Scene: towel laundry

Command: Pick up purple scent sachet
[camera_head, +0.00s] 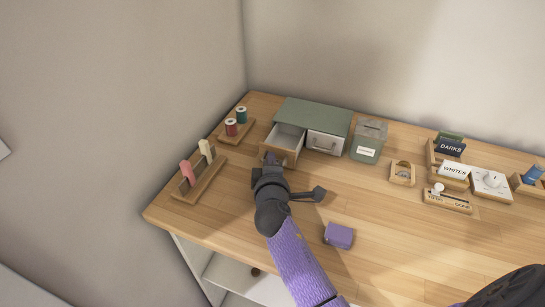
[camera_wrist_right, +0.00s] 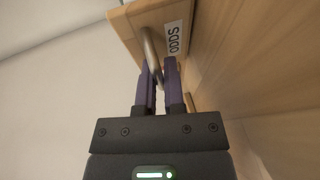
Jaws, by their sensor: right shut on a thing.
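A small purple block-like thing, which looks like the purple scent sachet (camera_head: 340,235), lies on the table to the right of my right forearm. Nothing holds it. My right gripper (camera_head: 270,160) is at the front of the left drawer (camera_head: 290,138), which is pulled open. In the right wrist view my gripper (camera_wrist_right: 159,72) has its purple fingers closed on the metal drawer handle (camera_wrist_right: 151,48), beside a label reading "ODDS". My left gripper is not in view.
The green-topped cabinet (camera_head: 312,114) also has a closed right drawer (camera_head: 325,145). Thread spools (camera_head: 231,127) and a wooden rack (camera_head: 200,180) are at left. Label cards (camera_head: 454,170) stand at right. The front middle table is mostly free.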

